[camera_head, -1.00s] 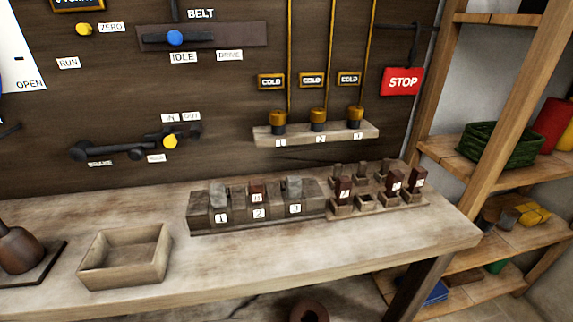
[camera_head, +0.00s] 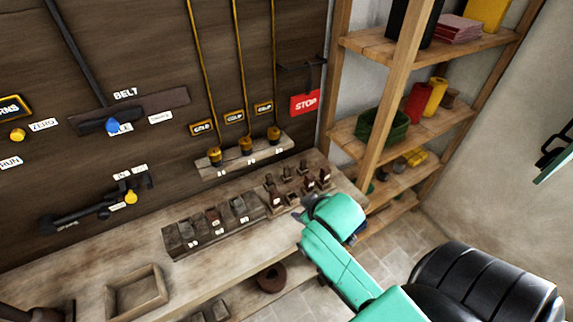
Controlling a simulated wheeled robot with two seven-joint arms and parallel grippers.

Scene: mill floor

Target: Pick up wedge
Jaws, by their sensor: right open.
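Small dark reddish-brown wedge-like blocks stand in a low wooden rack (camera_head: 284,206) at the right end of the bench. One wedge (camera_head: 276,200) is at the rack's near left, and another wedge (camera_head: 324,177) is at its right end. Which one is meant I cannot tell. My right gripper (camera_head: 298,214) is beside the rack's front edge, small and dark at the end of my green arm. It is open, and no wedge shows in it. The arm partly hides the rack's near right side.
A grey block holder (camera_head: 180,255) with numbered slots sits left of the rack. An empty wooden tray (camera_head: 112,311) is at the bench's front left. A wooden shelf unit (camera_head: 372,125) stands right of the bench.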

